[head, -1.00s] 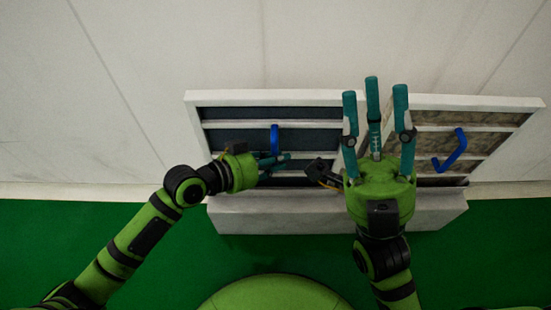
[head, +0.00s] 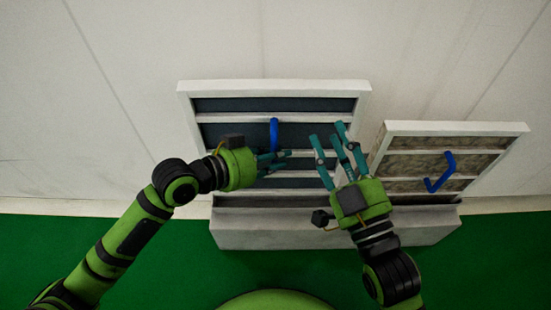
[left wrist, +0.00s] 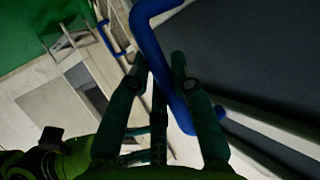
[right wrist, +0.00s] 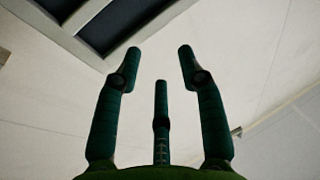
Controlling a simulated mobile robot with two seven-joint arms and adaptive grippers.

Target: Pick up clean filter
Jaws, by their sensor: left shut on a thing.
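The clean filter (head: 320,104) is a white frame with dark slats and a blue handle (head: 274,136). It is at the centre in the head view, raised above the neighbouring filter. My left gripper (head: 286,161) is shut on the handle's lower part. In the left wrist view, the handle (left wrist: 152,45) runs between the fingers, with the filter's dark panel (left wrist: 265,45) behind it. My right gripper (head: 329,137) is open and empty, in front of the clean filter's right part. The right wrist view shows its three fingers (right wrist: 160,65) spread, with a dark-slatted frame corner at upper left.
A dirty filter (head: 406,166) with brownish mesh and its own blue handle (head: 447,172) stands at the right. Both filters are at a white box-like holder (head: 330,229) against the pale wall (head: 130,60). Green floor (head: 150,265) lies in front.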

